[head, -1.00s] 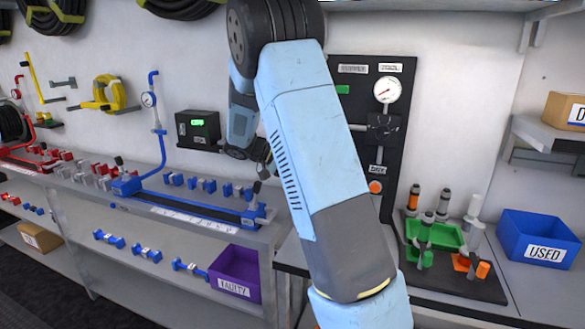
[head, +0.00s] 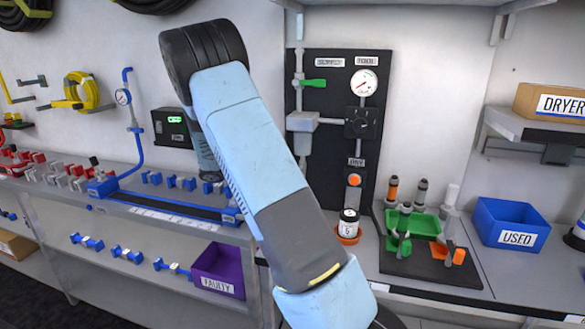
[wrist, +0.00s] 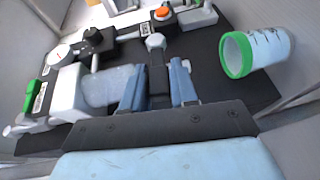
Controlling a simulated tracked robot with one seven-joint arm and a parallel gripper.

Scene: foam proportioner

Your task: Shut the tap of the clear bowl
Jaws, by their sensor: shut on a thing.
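The clear bowl (wrist: 112,86) hangs from a pale block on the black wall panel. In the head view it (head: 302,146) is partly hidden by my arm. In the wrist view my gripper (wrist: 158,85) is at the bowl's lower end. Its two blue-grey fingers are closed on either side of a dark piece, which I take for the bowl's tap (wrist: 157,78). A round grey knob (wrist: 155,41) shows just beyond the fingertips. The tap's exact position is hard to tell. The fingertips are hidden in the head view.
The panel also bears a green lever (head: 313,82), a gauge (head: 364,83) and an orange button (head: 353,180). A green-rimmed cup (wrist: 258,52) is right of the fingers in the wrist view. A bottle stand (head: 432,262) and blue USED bin (head: 510,225) stand on the bench.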

